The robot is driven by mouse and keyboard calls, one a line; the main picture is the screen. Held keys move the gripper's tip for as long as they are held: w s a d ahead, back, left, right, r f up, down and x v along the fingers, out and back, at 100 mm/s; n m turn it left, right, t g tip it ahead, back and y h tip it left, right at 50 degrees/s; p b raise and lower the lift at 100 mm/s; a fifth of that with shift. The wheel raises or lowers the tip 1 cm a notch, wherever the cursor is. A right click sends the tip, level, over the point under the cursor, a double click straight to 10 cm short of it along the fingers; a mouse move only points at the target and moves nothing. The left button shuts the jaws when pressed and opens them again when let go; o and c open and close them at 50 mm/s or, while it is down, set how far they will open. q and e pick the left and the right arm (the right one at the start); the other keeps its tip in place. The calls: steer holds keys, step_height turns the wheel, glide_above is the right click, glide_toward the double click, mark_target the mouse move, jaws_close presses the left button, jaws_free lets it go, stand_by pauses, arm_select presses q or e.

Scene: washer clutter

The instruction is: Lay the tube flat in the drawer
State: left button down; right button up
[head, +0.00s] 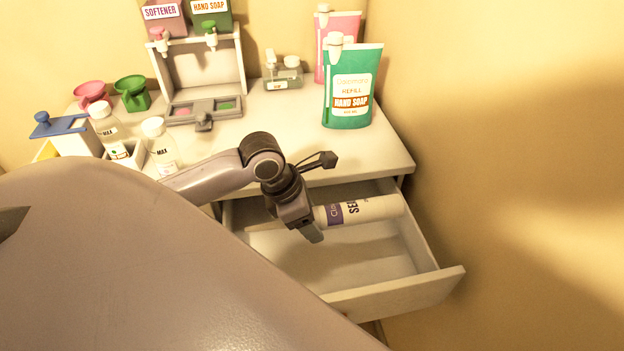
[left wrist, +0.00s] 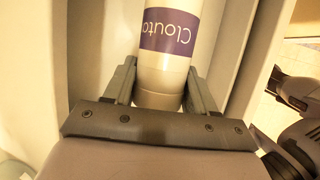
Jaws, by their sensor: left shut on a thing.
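The tube (head: 375,209) is white with a purple band and lies sideways inside the open drawer (head: 395,295), near its back. My left gripper (head: 314,228) is shut on the tube's left end. In the left wrist view, the two fingers (left wrist: 160,88) flank the end of the tube (left wrist: 170,45), with the purple label beyond them. Whether the tube touches the drawer floor cannot be told. The gripper hides its left end in the head view. My right gripper is not identifiable in either view.
The tabletop (head: 365,150) above the drawer holds a green refill pouch (head: 352,90), a pink pouch (head: 340,25), a dispenser stand (head: 243,75) and white bottles (head: 161,148). The drawer's front part is empty. A wall stands close on the right.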

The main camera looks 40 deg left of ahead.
arm_select(q)
steer(key=shift+r, duration=0.1)
glide_above(314, 261)
steer(key=shift+f, duration=2.75)
steer(key=shift+s+a+f+b, duration=0.2)
steer(key=shift+f+b, duration=0.25)
steer(key=shift+f, duration=1.35)
steer(key=shift+s+a+f+b, duration=0.15)
steer(key=shift+f+b, duration=0.3)
steer(key=shift+f, duration=1.65)
